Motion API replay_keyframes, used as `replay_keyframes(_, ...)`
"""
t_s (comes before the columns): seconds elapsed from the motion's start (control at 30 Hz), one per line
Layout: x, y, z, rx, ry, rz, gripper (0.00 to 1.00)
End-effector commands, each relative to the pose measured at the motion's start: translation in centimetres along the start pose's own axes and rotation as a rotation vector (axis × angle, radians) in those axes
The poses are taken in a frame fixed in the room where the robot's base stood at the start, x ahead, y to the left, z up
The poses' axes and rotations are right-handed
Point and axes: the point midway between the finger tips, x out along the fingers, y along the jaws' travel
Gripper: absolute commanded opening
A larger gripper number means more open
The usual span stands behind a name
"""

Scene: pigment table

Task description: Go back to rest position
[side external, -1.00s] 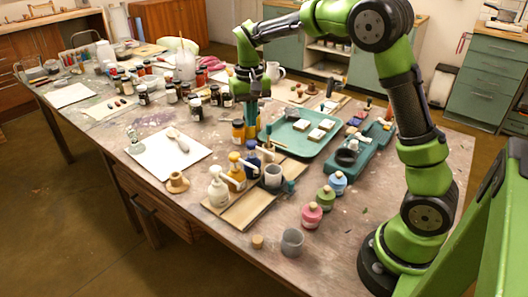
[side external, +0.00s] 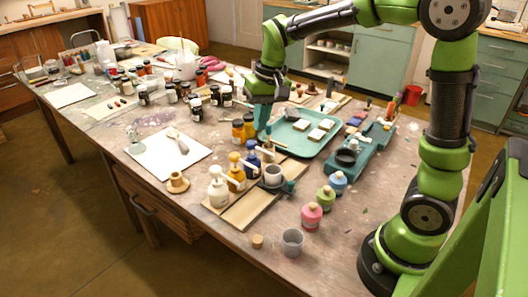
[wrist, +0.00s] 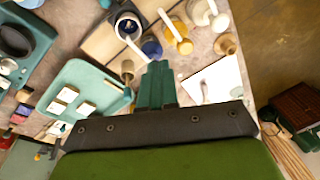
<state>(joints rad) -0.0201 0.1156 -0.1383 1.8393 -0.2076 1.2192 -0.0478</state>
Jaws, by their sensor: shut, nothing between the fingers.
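My gripper (side external: 262,132) is over the middle of the table, pointing down, beside the left edge of the teal tray (side external: 310,148). In the wrist view its two teal fingers (wrist: 157,72) are pressed together with nothing between them. The fingertips appear close to the yellow and dark jars, but I cannot tell the exact gap. My arm reaches over the tray from the right.
Pink, green and blue pots (side external: 312,215) stand to the right. A white sheet (side external: 158,160) lies left. Several dark jars (side external: 196,108) stand behind.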

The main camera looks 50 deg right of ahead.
Motion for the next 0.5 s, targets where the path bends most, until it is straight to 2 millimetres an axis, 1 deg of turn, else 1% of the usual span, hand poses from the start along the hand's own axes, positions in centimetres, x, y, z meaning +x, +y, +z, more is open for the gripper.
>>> replay_keyframes(0.03, -1.0, -0.1, 1.7, -0.012, 0.031, -0.034, 0.00)
replay_keyframes(0.1, -2.0, -0.1, 4.0, -0.027, 0.075, -0.076, 0.00)
replay_keyframes(0.3, -3.9, 0.3, 10.4, -0.069, 0.209, -0.182, 0.00)
replay_keyframes(0.4, -4.4, 0.7, 13.0, -0.086, 0.271, -0.220, 0.00)
replay_keyframes(0.5, -4.7, 1.0, 14.8, -0.099, 0.321, -0.247, 0.00)
